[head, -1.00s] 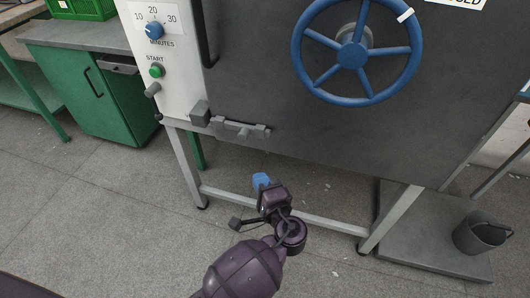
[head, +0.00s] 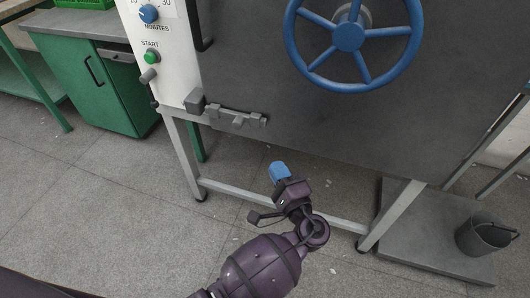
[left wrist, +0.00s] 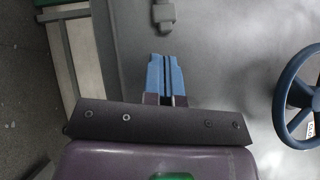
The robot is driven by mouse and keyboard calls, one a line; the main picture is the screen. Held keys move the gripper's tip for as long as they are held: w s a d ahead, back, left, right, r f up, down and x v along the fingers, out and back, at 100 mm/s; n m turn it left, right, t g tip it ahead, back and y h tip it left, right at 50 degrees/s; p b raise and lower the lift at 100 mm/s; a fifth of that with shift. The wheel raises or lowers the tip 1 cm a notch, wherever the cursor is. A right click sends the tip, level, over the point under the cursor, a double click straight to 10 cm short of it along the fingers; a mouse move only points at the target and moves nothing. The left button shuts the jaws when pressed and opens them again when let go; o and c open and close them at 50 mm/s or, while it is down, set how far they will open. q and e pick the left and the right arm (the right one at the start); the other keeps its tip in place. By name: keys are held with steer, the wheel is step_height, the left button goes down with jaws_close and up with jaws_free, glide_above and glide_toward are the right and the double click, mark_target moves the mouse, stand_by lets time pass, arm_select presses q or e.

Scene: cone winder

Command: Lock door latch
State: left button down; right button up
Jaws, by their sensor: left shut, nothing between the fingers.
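The door latch (head: 238,119) is a grey sliding bolt with a small knob, mounted at the lower left corner of the dark grey door (head: 300,110). In the left wrist view part of the latch (left wrist: 164,14) shows at the top, beyond my fingertips. My left gripper (head: 278,168) has blue fingers and is below and to the right of the latch, apart from it. In the left wrist view its fingers (left wrist: 166,60) are together and empty. My right gripper is in neither view.
A blue handwheel (head: 348,36) is on the door. The white control panel (head: 160,80) with a dial and green start button is left of it. A grey bucket (head: 482,236) stands on a low platform at right. A green cabinet (head: 92,82) stands at left.

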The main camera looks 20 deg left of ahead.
arm_select(q)
steer(key=x, duration=0.3)
steer(key=s+a+x, duration=0.1)
steer(key=x, duration=0.7)
steer(key=shift+s+a+r, duration=0.15)
steer(key=shift+a+r, duration=0.1)
steer(key=shift+a, duration=0.05)
steer(key=shift+a+r, duration=0.1)
steer(key=shift+a, duration=0.45)
glide_toward(221, 114)
steer(key=x, duration=0.4)
steer(key=shift+a+r, duration=0.1)
steer(key=shift+r, duration=0.05)
